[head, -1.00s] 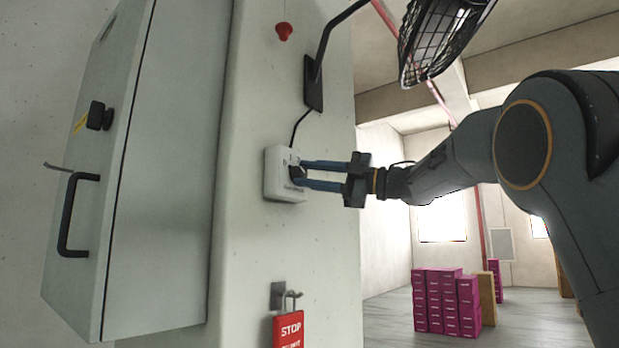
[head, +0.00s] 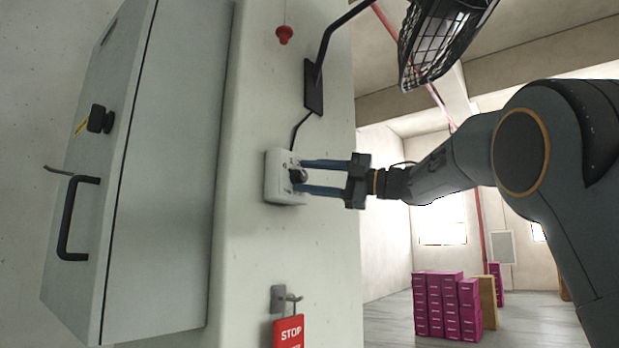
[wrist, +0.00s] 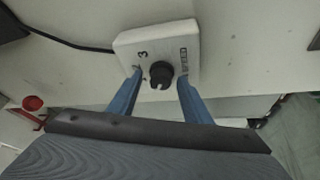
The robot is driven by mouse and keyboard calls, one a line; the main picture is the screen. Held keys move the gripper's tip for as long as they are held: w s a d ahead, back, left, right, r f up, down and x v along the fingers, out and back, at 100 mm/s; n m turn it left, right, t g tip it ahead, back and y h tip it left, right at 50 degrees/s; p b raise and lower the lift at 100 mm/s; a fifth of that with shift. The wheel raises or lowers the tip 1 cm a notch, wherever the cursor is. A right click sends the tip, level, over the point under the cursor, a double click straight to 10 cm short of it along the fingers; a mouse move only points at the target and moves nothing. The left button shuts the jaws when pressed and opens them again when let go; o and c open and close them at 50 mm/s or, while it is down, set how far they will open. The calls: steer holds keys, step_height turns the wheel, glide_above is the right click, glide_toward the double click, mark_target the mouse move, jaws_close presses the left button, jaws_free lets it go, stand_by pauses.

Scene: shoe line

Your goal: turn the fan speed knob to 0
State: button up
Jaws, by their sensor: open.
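The fan speed knob (wrist: 161,74) is small, round and black, on a white control box (wrist: 128,44) fixed to the pillar. In the head view the knob (head: 297,175) shows between my fingers, on the box (head: 276,180). My gripper (wrist: 160,80) is open, with one blue finger on each side of the knob and a gap to it on both sides. It also shows in the head view (head: 303,176), with its fingertips at the box face. A "3" is printed on the box, left of the knob in the wrist view; the pointer's exact setting is unclear.
A black cable runs from the box up to the fan bracket (head: 314,86); the caged fan (head: 440,42) hangs at upper right. A red STOP tag (head: 289,331) hangs below. A grey cabinet (head: 165,190) stands left. Magenta boxes (head: 446,305) are stacked behind.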

steer(key=shift+d, duration=0.1)
steer(key=b+v, duration=0.2)
steer(key=v, duration=0.5)
steer(key=shift+d, duration=0.3)
